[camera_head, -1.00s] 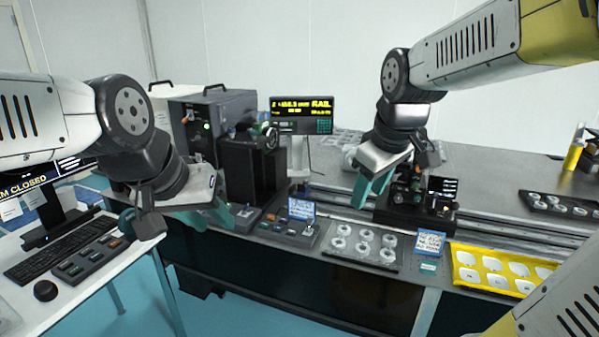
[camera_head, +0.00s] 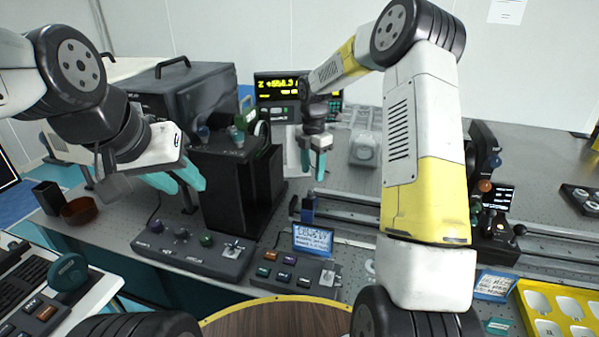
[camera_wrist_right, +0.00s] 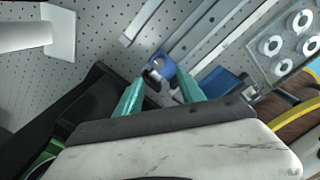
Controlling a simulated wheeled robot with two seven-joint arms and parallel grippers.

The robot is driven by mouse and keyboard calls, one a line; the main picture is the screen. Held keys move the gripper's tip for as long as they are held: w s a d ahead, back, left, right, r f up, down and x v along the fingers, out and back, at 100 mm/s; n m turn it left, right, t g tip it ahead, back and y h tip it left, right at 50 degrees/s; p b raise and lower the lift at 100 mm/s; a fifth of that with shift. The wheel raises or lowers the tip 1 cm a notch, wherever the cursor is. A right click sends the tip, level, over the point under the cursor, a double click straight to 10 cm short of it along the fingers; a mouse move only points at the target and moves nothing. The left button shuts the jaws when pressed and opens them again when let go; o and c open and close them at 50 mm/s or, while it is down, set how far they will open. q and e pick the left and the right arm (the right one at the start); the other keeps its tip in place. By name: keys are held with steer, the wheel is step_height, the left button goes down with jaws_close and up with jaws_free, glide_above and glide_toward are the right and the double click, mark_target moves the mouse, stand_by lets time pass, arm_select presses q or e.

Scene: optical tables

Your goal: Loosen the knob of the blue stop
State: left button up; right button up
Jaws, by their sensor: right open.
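The blue stop (camera_head: 308,208) sits on the rail (camera_head: 345,212) beside the black box-shaped unit. It also shows in the right wrist view (camera_wrist_right: 162,66), with a dark knob (camera_wrist_right: 151,76) on its near side. My right gripper (camera_head: 313,168) points down above the stop, its teal fingers open and apart. In the right wrist view the stop and knob lie beyond and between the fingertips (camera_wrist_right: 162,84), and I see no contact. My left gripper (camera_head: 183,180) hangs at the left, before the black unit. Its teal fingers overlap, so their gap is unclear.
The black unit (camera_head: 232,185) stands just left of the stop. A blue-lit sign (camera_head: 312,240) and button boxes (camera_head: 195,248) stand in front. A carriage with knobs (camera_head: 492,225) sits further right on the rail. A yellow tray (camera_head: 560,310) lies at the front right.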

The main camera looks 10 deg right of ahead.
mark_target(311, 193)
steer(key=shift+w+f, duration=0.15)
steer(key=shift+f, duration=0.2)
step_height(311, 193, down, 7)
steer(key=shift+f, duration=0.15)
jaws_close()
